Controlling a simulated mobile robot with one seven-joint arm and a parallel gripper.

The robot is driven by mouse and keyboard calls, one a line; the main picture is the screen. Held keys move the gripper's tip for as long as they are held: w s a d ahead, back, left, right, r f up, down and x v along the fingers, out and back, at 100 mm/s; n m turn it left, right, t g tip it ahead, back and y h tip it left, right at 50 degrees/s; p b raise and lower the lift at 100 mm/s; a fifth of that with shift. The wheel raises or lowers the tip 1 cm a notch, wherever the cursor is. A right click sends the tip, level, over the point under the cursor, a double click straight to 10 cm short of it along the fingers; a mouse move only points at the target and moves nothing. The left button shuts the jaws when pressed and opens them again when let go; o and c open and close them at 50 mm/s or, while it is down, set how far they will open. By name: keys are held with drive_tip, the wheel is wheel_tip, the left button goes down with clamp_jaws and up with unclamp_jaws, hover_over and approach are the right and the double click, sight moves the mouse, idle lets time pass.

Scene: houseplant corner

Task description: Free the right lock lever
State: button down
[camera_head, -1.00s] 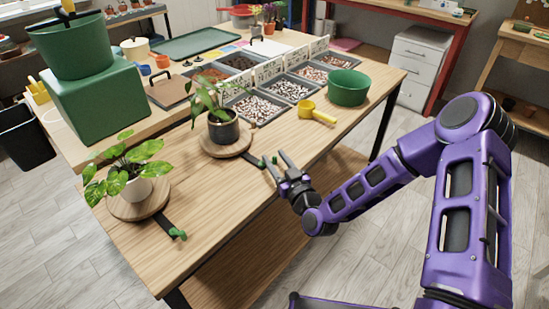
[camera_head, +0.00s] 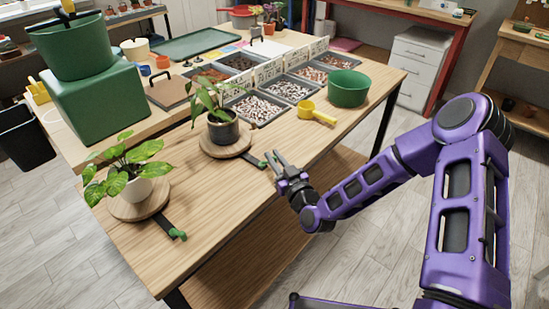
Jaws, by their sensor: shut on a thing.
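The right lock lever (camera_head: 262,165) is a small green-tipped piece at the end of a dark bar, which runs out from under the right round wooden stand. That stand (camera_head: 226,148) carries a dark pot with a leafy plant (camera_head: 223,130). My gripper (camera_head: 272,158) is at the lever, with its fingers close together and shut on it. The fingers hide part of the lever. The left lock lever (camera_head: 178,235), also green-tipped, sticks out from the left wooden stand (camera_head: 140,208), which holds a white pot with a broad-leaved plant (camera_head: 130,170).
A yellow scoop (camera_head: 316,113) and a green bowl (camera_head: 348,88) lie behind my gripper. Grey trays of pebbles (camera_head: 258,108) line the table's far side. A green box (camera_head: 95,105) stands at the back left.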

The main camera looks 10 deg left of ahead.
drive_tip(key=shift+w, duration=0.1)
drive_tip(key=n+g+y, duration=0.2)
drive_tip(key=w+n+g+y, duration=0.1)
drive_tip(key=n+g+y, duration=0.1)
drive_tip(key=g, duration=0.1)
drive_tip(key=shift+w+a+y, duration=0.15)
drive_tip(key=shift+y, duration=0.15)
drive_tip(key=n+g+y, duration=0.1)
drive_tip(key=n+g, duration=0.1)
drive_tip(key=a+n+g+y, duration=0.1)
drive_tip(key=n+g, duration=0.1)
drive_tip(key=g, duration=0.1)
drive_tip(key=w+n+g, duration=0.1)
drive_tip(key=g, duration=0.2)
drive_tip(key=shift+a+n+y, duration=0.2)
drive_tip(key=shift+n+y, duration=0.2)
drive_tip(key=shift+g, duration=0.3)
drive_tip(key=c, duration=0.8)
unclamp_jaws()
drive_tip(key=shift+c, duration=0.2)
